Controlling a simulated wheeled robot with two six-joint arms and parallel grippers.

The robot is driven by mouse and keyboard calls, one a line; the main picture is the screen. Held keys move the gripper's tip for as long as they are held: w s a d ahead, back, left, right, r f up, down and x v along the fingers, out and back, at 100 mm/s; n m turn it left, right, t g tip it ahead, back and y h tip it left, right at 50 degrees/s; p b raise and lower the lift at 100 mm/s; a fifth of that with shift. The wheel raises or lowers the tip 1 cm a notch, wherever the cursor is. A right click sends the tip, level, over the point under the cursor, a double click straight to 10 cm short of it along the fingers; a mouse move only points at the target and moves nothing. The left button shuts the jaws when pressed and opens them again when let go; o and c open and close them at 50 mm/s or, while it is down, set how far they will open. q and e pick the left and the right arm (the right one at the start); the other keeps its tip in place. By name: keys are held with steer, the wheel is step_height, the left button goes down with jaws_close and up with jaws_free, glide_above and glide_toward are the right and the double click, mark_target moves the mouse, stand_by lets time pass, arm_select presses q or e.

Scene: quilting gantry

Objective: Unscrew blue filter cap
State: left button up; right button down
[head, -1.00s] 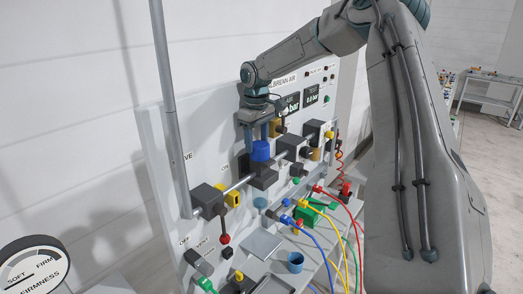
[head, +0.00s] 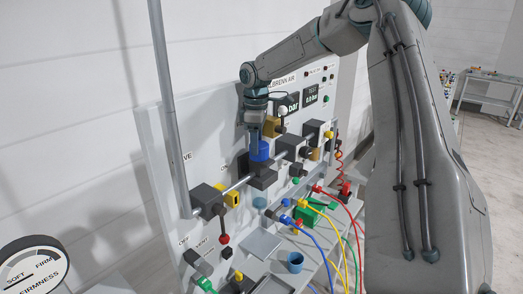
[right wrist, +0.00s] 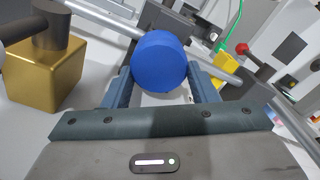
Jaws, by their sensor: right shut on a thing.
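The blue filter cap (head: 259,151) sits on a dark block (head: 263,177) on the pipe of the upright panel. My right gripper (head: 256,140) reaches down to it from above and is shut on it. In the right wrist view the round top of the blue filter cap (right wrist: 159,61) lies between the two fingers of my right gripper (right wrist: 160,88). The head view does not show my left gripper.
A brass-coloured block (right wrist: 45,72) is close beside the right gripper. A red-knobbed lever (head: 223,239) hangs left of the cap. Coloured hoses, a green box (head: 309,216) and a blue cup (head: 295,262) are on the shelf below.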

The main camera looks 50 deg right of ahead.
steer(key=shift+s+d+n, duration=0.1)
steer(key=shift+s+n, duration=0.1)
steer(key=shift+n, duration=0.6)
steer(key=n, duration=0.3)
steer(key=shift+s+d, duration=0.25)
steer(key=shift+n, duration=0.3)
steer(key=n, duration=0.3)
steer(key=shift+d+f+n, duration=0.15)
steer(key=shift+d+n, duration=0.1)
steer(key=shift+n, duration=0.15)
